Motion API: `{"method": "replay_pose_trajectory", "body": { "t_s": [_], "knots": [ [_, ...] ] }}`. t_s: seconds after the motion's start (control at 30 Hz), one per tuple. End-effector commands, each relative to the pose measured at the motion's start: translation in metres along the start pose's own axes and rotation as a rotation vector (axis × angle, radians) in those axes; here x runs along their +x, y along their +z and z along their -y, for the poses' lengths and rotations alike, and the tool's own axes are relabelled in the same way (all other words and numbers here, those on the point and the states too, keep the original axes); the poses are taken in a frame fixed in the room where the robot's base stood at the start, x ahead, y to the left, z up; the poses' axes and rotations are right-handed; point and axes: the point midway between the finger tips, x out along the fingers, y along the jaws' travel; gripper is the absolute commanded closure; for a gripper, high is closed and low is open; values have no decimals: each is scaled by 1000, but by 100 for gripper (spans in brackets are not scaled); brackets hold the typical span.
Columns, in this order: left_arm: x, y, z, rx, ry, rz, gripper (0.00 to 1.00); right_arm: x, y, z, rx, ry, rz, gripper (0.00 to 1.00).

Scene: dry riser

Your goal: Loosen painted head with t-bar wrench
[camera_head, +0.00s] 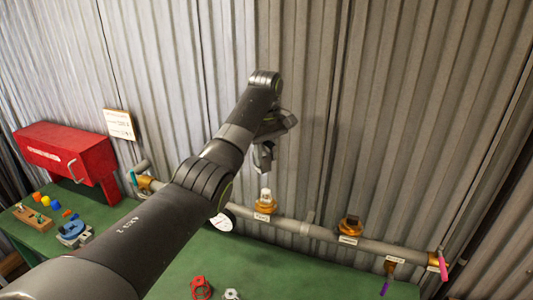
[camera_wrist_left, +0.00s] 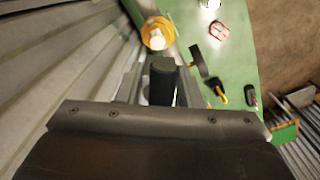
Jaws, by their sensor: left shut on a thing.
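My left gripper (camera_head: 264,158) hangs above the pipe, with its fingers pointing down. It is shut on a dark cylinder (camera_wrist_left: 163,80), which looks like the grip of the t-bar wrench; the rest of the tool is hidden. A brass fitting (camera_head: 265,209) with a white, painted-looking head (camera_head: 265,195) stands on the pipe below the gripper, apart from it. The white head (camera_wrist_left: 156,40) also shows just beyond the fingers in the left wrist view. A second brass fitting (camera_head: 350,227) with a brown head sits further right. My right gripper is not in view.
A grey pipe (camera_head: 310,231) runs along the corrugated wall (camera_head: 420,130) behind the green bench (camera_head: 260,270). A round white gauge (camera_head: 222,221) stands left of the white-headed fitting. A red box (camera_head: 68,152) is at left. Red (camera_head: 201,288) and white (camera_head: 231,294) parts lie in front.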

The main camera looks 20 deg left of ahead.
Motion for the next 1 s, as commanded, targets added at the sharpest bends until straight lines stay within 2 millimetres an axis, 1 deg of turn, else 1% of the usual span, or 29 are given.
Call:
{"method": "replay_pose_trajectory", "body": {
  "t_s": [0.03,0.07,0.17,0.27,0.4,0.47,0.57,0.67,0.7,0.87,1.0],
  "knots": [
    [0,0,0,-7,1,-1,100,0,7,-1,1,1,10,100],
    [0,1,-1,-15,1,-1,100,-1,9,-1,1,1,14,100],
    [0,2,-2,-63,1,0,100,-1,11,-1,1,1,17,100],
    [0,4,-3,-147,2,0,100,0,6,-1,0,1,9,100],
    [-1,7,-6,-297,3,0,100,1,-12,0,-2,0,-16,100],
    [-1,8,-7,-363,3,1,100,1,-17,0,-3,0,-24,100],
    [-1,11,-8,-472,4,1,100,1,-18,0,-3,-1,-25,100],
    [-1,13,-10,-581,5,1,100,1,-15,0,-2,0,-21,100],
    [6,12,-10,-580,3,2,100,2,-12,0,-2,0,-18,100],
    [22,12,-9,-576,3,2,100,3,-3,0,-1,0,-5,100],
    [35,12,-10,-575,4,1,100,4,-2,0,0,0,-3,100]
  ]
}}
